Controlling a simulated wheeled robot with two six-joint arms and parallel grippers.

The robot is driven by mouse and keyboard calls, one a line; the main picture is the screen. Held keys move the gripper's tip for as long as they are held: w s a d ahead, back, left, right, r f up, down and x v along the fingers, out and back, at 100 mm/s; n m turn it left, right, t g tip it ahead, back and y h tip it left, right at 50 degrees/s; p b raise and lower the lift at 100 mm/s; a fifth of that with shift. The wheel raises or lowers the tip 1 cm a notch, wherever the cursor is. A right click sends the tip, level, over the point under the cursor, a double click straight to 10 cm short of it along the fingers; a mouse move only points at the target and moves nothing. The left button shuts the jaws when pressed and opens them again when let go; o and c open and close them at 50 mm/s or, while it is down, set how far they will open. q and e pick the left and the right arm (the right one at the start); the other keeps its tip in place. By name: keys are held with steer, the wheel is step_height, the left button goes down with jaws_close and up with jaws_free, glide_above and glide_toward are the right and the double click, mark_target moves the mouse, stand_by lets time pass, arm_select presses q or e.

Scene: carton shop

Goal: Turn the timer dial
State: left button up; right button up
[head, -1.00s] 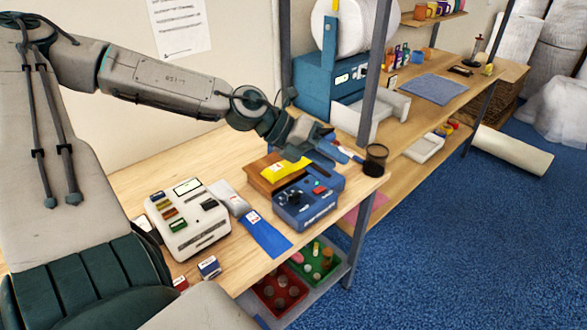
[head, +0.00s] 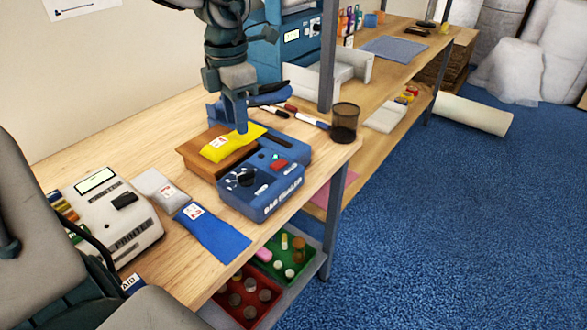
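The blue bag sealer (head: 262,188) stands on the wooden bench, its lettered front facing the room. A black round dial (head: 241,179) with pale marks sits on its top left, beside a red button (head: 279,165). My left gripper (head: 240,130) hangs fingers down behind the dial, over the yellow packet (head: 228,146). The fingers show as one narrow column, so their opening is unclear. The gripper is apart from the dial. My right gripper is not in view.
A label printer (head: 112,225), a grey pouch (head: 158,190) and a blue pouch (head: 213,233) lie left of the sealer. A black mesh pen cup (head: 345,122) and markers (head: 303,115) are behind right. Red (head: 236,318) and green (head: 304,274) bins sit below.

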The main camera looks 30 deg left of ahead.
mark_target(245, 173)
arm_select(q)
steer(key=f, duration=0.9)
steer(key=f+b, duration=0.1)
steer(key=f, duration=0.4)
steer(key=shift+w+a, duration=0.2)
steer(key=shift+w, duration=0.15)
jaws_close()
